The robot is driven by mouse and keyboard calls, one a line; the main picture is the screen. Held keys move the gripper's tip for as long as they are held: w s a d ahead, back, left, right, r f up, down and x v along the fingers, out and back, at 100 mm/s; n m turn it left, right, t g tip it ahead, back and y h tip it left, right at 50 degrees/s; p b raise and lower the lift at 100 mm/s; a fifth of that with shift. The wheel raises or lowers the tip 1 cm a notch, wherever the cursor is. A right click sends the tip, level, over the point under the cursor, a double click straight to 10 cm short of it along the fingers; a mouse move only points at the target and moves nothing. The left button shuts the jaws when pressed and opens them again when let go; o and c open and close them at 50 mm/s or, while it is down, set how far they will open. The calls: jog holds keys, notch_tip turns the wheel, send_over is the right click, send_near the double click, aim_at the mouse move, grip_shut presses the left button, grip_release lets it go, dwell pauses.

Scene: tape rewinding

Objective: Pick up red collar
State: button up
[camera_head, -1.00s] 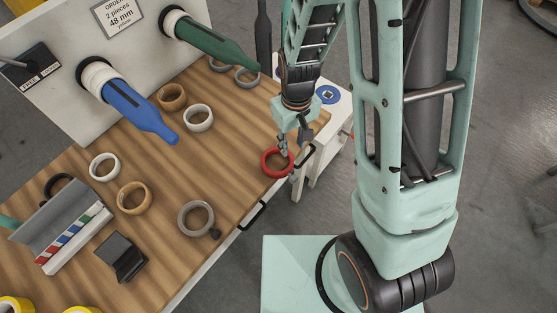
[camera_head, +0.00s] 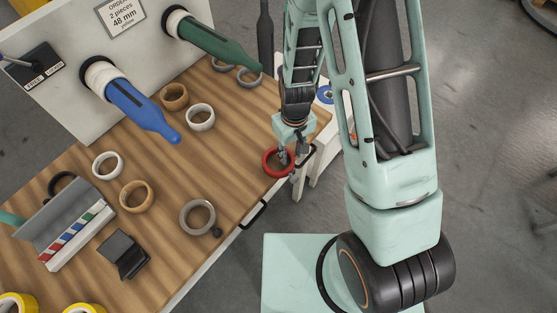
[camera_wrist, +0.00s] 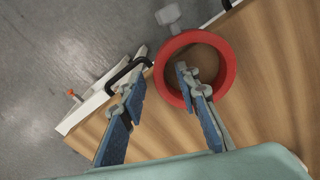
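The red collar (camera_head: 266,166) lies flat on the wooden table near its right edge. In the wrist view the red collar (camera_wrist: 228,76) shows as a thick ring at the upper right. My gripper (camera_head: 293,157) is over the collar's right side in the head view. In the wrist view my gripper (camera_wrist: 161,78) is open. One finger is over the collar's hole and the other is outside its rim, with the near wall between them. I cannot tell whether the fingers touch the collar or how high they are.
Black handles (camera_head: 253,215) sit along the table's front edge. White (camera_head: 200,118), tan (camera_head: 137,197) and grey (camera_head: 197,217) rings lie to the left. A blue spindle (camera_head: 140,112) and a green spindle (camera_head: 212,43) stick out from the panel. The table around the collar is mostly clear.

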grip_shut()
jog(key=shift+r, duration=0.1)
dwell(0.3)
